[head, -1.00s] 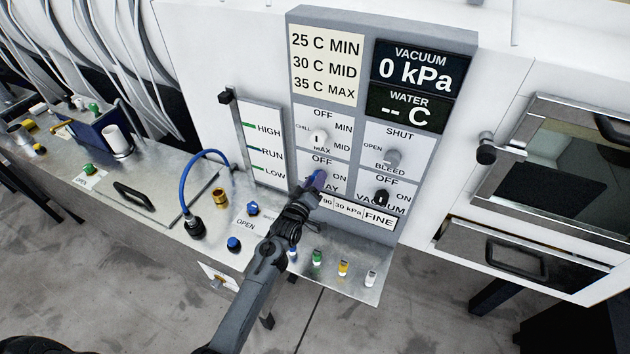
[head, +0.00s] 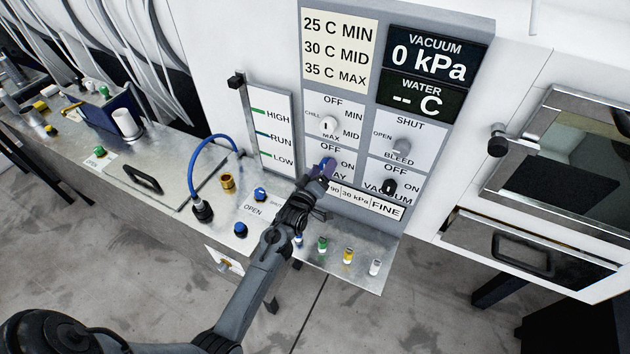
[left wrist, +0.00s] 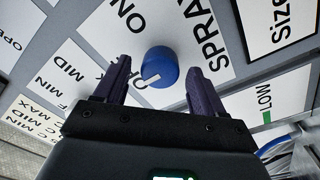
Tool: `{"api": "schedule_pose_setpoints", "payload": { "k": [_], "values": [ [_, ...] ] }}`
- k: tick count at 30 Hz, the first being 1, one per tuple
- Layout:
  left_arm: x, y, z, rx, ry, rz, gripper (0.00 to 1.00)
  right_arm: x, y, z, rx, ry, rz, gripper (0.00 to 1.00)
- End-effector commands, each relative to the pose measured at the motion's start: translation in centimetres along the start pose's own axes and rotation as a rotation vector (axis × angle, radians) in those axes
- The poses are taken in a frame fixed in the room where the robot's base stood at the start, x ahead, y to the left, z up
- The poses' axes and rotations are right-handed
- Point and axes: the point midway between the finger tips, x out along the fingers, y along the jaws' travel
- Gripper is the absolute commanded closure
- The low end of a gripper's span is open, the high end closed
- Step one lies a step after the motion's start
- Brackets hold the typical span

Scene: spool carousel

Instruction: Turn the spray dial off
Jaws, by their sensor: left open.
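The spray dial is a round blue knob (left wrist: 160,67) with a white pointer line, on the white SPRAY plate in the left wrist view. The line points down-left there, toward the partly hidden OFF label. My left gripper (left wrist: 160,70) is open, with its dark purple fingers on either side of the knob and visible gaps to both. In the head view my left gripper (head: 324,170) is at the panel, over the spray plate, and largely hides the dial. My right gripper is not in view.
The chill dial (head: 328,124) is just above, the bleed dial (head: 402,147) and the black vacuum dial (head: 389,186) to the right. A slider lever (head: 236,81) is on the left. Colored fittings (head: 348,255) stand on the metal shelf below.

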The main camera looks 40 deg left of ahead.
Motion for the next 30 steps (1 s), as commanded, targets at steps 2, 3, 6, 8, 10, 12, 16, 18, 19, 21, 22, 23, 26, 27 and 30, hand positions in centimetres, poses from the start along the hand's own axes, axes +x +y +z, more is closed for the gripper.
{"api": "schedule_pose_setpoints", "payload": {
  "k": [2, 3, 6, 8, 10, 12, 16, 18, 19, 21, 22, 23, 26, 27, 30],
  "values": [
    [-0.9, -0.1, 0.1, -0.001, -0.001, -0.001, 0.3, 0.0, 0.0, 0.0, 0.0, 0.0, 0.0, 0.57],
    [-1.5, -0.1, 0.1, 0.0, -0.001, -0.001, 0.3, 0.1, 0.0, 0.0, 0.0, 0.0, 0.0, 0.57],
    [-3.2, -0.1, 0.1, 0.0, -0.001, -0.001, 0.3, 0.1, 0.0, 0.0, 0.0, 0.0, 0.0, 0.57],
    [-4.3, -0.1, 0.1, 0.0, -0.001, -0.001, 0.3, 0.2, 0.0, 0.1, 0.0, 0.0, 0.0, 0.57],
    [-5.5, -0.1, 0.1, 0.0, -0.001, 0.0, 0.3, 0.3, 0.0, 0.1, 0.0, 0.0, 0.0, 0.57],
    [-6.7, -0.1, 0.1, 0.0, -0.001, -0.001, 0.3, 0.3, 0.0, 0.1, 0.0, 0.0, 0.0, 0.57],
    [-8.4, -0.1, 0.1, 0.0, -0.001, 0.0, 0.3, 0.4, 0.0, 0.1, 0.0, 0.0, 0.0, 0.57],
    [-9.2, -0.1, 0.1, 0.0, -0.001, 0.0, 0.3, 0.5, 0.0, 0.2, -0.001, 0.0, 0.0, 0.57],
    [-9.4, 0.0, 0.1, -0.001, 0.0, 0.0, 0.3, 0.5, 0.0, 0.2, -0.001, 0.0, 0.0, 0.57],
    [-9.8, 0.0, 0.1, -0.001, -0.001, 0.0, 0.3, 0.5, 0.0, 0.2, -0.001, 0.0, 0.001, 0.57],
    [-9.9, 0.0, 0.0, -0.001, 0.0, 0.0, 0.3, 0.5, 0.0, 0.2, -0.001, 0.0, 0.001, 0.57],
    [-10.0, 0.0, 0.0, -0.001, 0.0, 0.0, 0.3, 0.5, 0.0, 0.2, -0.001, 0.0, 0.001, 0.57],
    [-10.2, 0.0, 0.0, -0.001, 0.0, 0.001, 0.3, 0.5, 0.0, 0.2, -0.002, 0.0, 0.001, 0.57],
    [-10.2, 0.1, 0.0, -0.001, 0.0, 0.001, 0.3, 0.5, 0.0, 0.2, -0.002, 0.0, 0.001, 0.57],
    [-10.2, 0.0, 0.0, -0.001, 0.0, 0.001, 0.3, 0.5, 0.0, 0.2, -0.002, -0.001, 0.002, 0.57]
  ]
}}
